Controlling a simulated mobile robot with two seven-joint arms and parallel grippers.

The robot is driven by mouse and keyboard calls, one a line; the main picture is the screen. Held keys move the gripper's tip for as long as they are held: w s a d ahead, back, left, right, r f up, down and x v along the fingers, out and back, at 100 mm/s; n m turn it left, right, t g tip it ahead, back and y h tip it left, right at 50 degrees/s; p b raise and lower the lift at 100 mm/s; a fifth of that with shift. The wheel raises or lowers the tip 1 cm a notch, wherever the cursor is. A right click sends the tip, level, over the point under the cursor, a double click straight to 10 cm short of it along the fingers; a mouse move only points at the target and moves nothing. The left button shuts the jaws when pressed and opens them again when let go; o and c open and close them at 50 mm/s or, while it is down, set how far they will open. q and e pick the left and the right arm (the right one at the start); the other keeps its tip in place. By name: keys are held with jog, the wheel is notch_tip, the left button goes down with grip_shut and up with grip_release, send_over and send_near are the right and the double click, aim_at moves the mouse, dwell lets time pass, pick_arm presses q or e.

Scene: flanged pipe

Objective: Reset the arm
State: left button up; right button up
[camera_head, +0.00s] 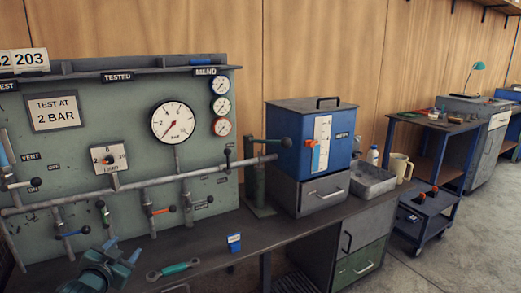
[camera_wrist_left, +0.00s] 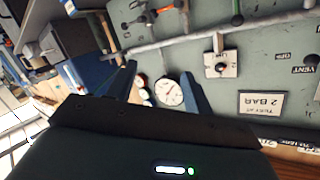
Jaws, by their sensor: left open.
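My left gripper (camera_head: 122,249) shows at the lower left of the head view, in front of the test panel. Its two blue-green fingers are apart, with nothing seen between them. In the left wrist view, the open fingers (camera_wrist_left: 158,88) point toward the grey-green panel (camera_wrist_left: 275,60), which appears upside down; a dial lies in line between them. The panel (camera_head: 75,85) carries a horizontal pipe (camera_head: 140,187) with several lever valves. I cannot tell whether the gripper touches the panel, but it looks apart from it. My right gripper is not in view.
A teal-handled tool (camera_head: 175,269) and a small blue item (camera_head: 234,242) lie on the dark bench (camera_head: 205,262). A blue box (camera_head: 310,135) stands right of the panel, beside a metal tray (camera_head: 372,182) and cream mug (camera_head: 400,167). A blue cart (camera_head: 425,215) stands on open floor.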

pick_arm(q)
jog(key=s+d+f+g+h, duration=0.35)
jog(key=s+d+f, duration=0.85)
jog(key=s+d, duration=0.4)
jog(key=s+d+r+n+p, duration=0.1)
jog(key=s+d+p, duration=0.2)
jog(key=s, duration=0.4)
jog(key=s+d+r+n+g+p, duration=0.1)
jog(key=s+d+p, duration=0.3)
jog(key=s, duration=0.3)
jog(key=shift+s+r+h, duration=0.15)
jog(key=shift+s+h, duration=0.1)
jog(key=shift+h, duration=0.1)
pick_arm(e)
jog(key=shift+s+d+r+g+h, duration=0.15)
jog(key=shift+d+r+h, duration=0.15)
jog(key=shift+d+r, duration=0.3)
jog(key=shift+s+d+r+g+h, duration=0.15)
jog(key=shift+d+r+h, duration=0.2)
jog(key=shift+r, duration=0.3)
pick_arm(q)
jog(key=shift+g, duration=0.25)
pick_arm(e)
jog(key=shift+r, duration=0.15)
